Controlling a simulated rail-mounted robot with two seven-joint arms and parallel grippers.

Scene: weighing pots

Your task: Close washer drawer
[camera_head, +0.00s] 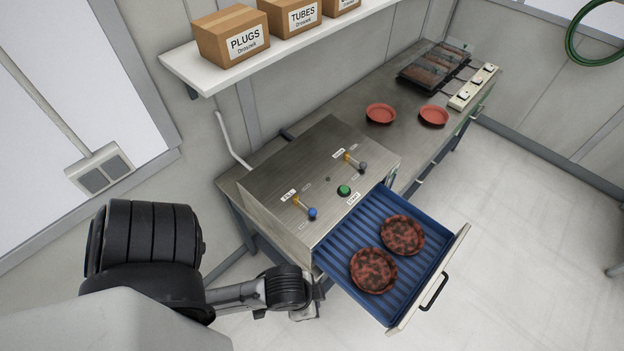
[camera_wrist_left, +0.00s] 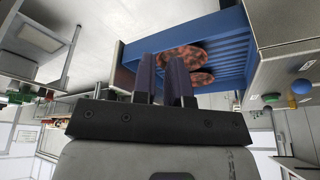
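The washer (camera_head: 300,190) is a metal box on the bench, with its drawer (camera_head: 345,238) pulled out. The drawer is blue and ribbed inside, with a pale front panel and a black handle (camera_head: 435,292). Two mottled dark-red dishes (camera_head: 373,271) (camera_head: 403,235) lie in it. My left gripper (camera_head: 308,304) is near the drawer's left side, low and partly hidden behind my arm. In the left wrist view my left gripper's fingers (camera_wrist_left: 162,80) stand a narrow gap apart, empty, in front of the drawer (camera_wrist_left: 228,50). My right gripper is in no view.
The washer's top has small levers and a green button (camera_head: 344,190). Two red dishes (camera_head: 380,113) (camera_head: 433,115) and a dark rack (camera_head: 432,66) stand on the bench behind. A shelf (camera_head: 200,76) with cardboard boxes hangs above. The floor right of the drawer is clear.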

